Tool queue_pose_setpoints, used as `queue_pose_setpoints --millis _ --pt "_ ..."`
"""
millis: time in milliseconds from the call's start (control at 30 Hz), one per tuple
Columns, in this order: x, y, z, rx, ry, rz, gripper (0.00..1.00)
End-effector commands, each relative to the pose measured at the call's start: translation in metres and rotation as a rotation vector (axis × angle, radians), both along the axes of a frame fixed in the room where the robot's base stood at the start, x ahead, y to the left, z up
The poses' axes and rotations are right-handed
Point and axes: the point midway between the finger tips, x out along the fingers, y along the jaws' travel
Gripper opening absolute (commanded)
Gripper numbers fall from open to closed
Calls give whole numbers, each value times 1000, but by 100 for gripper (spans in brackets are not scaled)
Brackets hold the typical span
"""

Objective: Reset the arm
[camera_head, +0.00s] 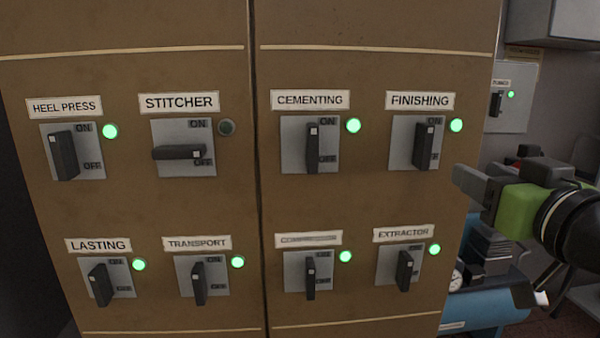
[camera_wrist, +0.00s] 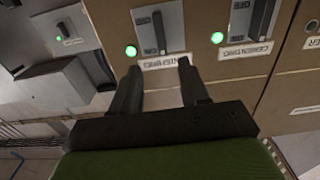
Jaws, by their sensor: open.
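My gripper (camera_head: 490,170) is at the right of the head view, beside the right edge of the brown switch cabinet. It is green and black. In the wrist view its two dark fingers (camera_wrist: 158,68) stand apart with nothing between them. That view is upside down and shows the FINISHING switch (camera_wrist: 160,32) and CEMENTING switch (camera_wrist: 262,18) beyond the fingertips. In the head view the FINISHING switch (camera_head: 424,145) is left of my gripper, clear of it. The STITCHER switch (camera_head: 180,153) has its handle horizontal and its lamp (camera_head: 227,127) dark.
The other cabinet switches, such as HEEL PRESS (camera_head: 64,155) and EXTRACTOR (camera_head: 404,270), have near-upright handles and green lamps. A grey wall switch box (camera_head: 511,115) is behind my gripper. A blue tank (camera_head: 485,298) stands below it at the lower right.

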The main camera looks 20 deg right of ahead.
Motion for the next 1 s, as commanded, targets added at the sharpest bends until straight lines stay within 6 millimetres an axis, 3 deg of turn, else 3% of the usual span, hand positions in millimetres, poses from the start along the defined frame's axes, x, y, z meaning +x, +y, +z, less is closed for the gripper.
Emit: queue_pose_setpoints --millis 100,167,267,300,367,400,500,600,700,1000 --pt "5 5 -3 16 13 15 45" --pt "18 21 -12 60 55 54 45" --pt "44 75 -51 173 224 157 45" --pt "49 103 -73 210 320 199 45" --pt "45 143 -108 244 475 250 45" --pt "36 167 -131 253 582 274 45" --pt "-2 207 -183 232 826 297 45" --pt "-38 220 -217 191 991 278 45" --pt "-56 220 -232 167 1063 255 45" --pt "-57 219 -236 167 1071 248 45"
